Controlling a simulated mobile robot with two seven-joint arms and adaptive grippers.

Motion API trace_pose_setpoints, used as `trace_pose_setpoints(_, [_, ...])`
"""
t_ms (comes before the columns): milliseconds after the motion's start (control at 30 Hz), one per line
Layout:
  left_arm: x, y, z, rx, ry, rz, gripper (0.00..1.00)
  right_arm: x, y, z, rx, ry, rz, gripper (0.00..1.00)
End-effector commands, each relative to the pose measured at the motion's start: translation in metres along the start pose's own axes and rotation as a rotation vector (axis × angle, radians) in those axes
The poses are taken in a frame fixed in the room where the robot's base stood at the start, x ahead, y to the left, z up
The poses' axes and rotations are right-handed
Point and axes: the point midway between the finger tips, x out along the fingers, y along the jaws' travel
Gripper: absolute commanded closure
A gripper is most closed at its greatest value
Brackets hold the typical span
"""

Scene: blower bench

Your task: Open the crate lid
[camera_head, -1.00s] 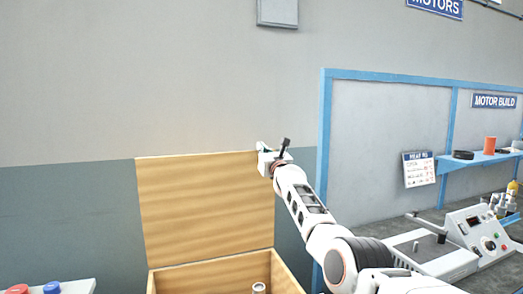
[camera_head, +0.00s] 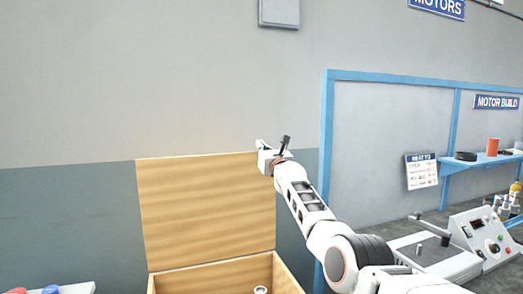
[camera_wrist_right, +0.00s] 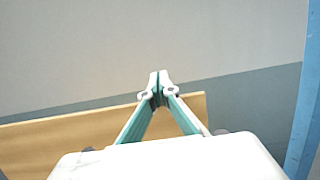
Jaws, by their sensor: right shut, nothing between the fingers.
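The wooden crate (camera_head: 288,274) stands at the bottom of the head view. Its wooden lid (camera_head: 205,212) stands upright behind the opening, so the crate is open. A small round metallic thing (camera_head: 261,289) shows inside the crate. My right gripper (camera_head: 262,146) is at the top right corner of the lid. In the right wrist view its fingertips (camera_wrist_right: 160,76) meet with nothing between them, and the lid (camera_wrist_right: 60,143) shows below and behind the fingers. I cannot tell whether the gripper touches the lid. My left gripper is not in view.
A blue-framed panel (camera_head: 325,130) stands to the right of the lid. A bench with a grey machine (camera_head: 485,238) is at the far right. A pale surface with a red cap and a blue cap (camera_head: 49,289) is at the lower left.

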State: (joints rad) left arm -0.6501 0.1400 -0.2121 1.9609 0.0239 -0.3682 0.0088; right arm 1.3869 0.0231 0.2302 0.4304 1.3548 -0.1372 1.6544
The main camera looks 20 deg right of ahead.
Motion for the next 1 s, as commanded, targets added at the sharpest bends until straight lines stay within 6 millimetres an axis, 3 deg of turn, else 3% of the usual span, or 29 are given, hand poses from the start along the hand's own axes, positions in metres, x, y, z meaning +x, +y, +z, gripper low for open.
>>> trace_pose_setpoints(367, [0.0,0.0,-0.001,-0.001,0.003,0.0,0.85,0.009,0.0,0.04,0.002,-0.003,-0.002,1.0])
trace_pose_setpoints(500, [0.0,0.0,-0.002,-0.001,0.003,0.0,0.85,0.014,0.0,0.065,0.003,-0.004,-0.001,1.0])
trace_pose_setpoints(1000, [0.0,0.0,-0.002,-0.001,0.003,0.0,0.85,0.018,-0.001,0.085,0.002,-0.001,-0.002,1.0])
